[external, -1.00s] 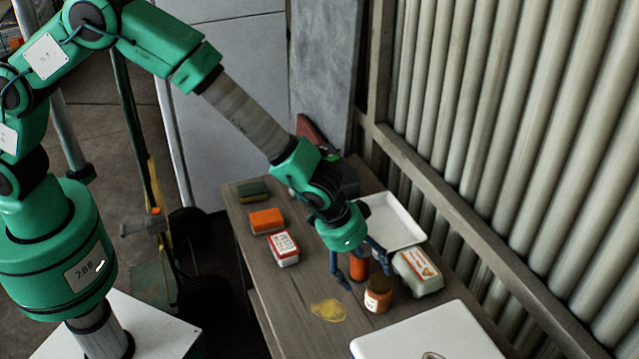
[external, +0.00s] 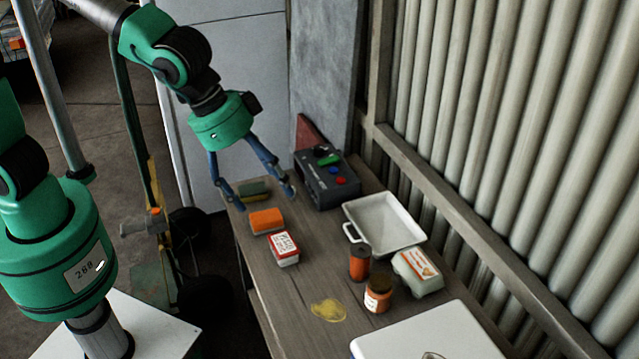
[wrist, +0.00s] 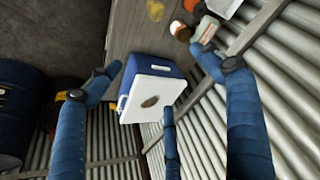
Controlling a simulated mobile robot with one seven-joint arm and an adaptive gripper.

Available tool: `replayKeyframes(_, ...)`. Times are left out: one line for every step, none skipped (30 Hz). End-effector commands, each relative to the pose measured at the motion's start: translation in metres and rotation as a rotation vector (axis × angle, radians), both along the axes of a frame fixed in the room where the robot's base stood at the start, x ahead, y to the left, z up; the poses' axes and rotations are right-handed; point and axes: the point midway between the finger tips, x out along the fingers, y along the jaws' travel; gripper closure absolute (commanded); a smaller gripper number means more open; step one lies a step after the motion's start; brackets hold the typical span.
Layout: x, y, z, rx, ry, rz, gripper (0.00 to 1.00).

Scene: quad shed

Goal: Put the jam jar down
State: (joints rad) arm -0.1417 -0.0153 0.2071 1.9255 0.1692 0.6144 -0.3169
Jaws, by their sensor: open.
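The jam jar (external: 378,292), squat and orange-brown with a pale label, stands upright on the wooden table (external: 300,290). Nothing holds it. It seems to show small at the top of the wrist view (wrist: 178,29), near an egg carton. My gripper (external: 264,197) is open and empty, its blue fingers spread above the far left end of the table, well away from the jar. In the wrist view my gripper (wrist: 154,62) also has its fingers wide apart with nothing between them.
An orange-brown can (external: 360,263) stands just behind the jar, and the egg carton (external: 418,272) is at its right. A white tray (external: 385,225), a dark button box (external: 327,180), an orange block (external: 266,221) and a red-white tub (external: 284,248) are behind. A white-lidded cooler (external: 430,340) is in front.

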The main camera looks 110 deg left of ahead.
Motion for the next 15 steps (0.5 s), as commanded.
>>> replayKeyframes(-0.014,-0.007,0.014,0.001,-0.008,-0.013,0.2)
replayKeyframes(-0.023,-0.011,0.02,0.0,-0.01,-0.02,0.2)
replayKeyframes(-0.035,-0.017,0.028,0.001,-0.011,-0.03,0.2)
replayKeyframes(-0.043,-0.02,0.033,0.002,-0.011,-0.039,0.2)
replayKeyframes(-0.052,-0.024,0.038,0.002,-0.014,-0.048,0.2)
replayKeyframes(-0.064,-0.029,0.046,0.003,-0.016,-0.057,0.2)
replayKeyframes(-0.073,-0.033,0.05,0.002,-0.016,-0.065,0.2)
replayKeyframes(-0.082,-0.036,0.055,0.003,-0.019,-0.074,0.2)
replayKeyframes(-0.094,-0.041,0.061,0.002,-0.021,-0.084,0.2)
replayKeyframes(-0.103,-0.045,0.064,0.002,-0.022,-0.092,0.2)
replayKeyframes(-0.113,-0.048,0.068,0.002,-0.023,-0.102,0.2)
replayKeyframes(-0.125,-0.053,0.073,0.003,-0.026,-0.113,0.2)
replayKeyframes(-0.134,-0.056,0.076,0.003,-0.028,-0.121,0.2)
replayKeyframes(-0.144,-0.06,0.079,0.002,-0.029,-0.129,0.2)
replayKeyframes(-0.156,-0.064,0.083,0.002,-0.031,-0.142,0.2)
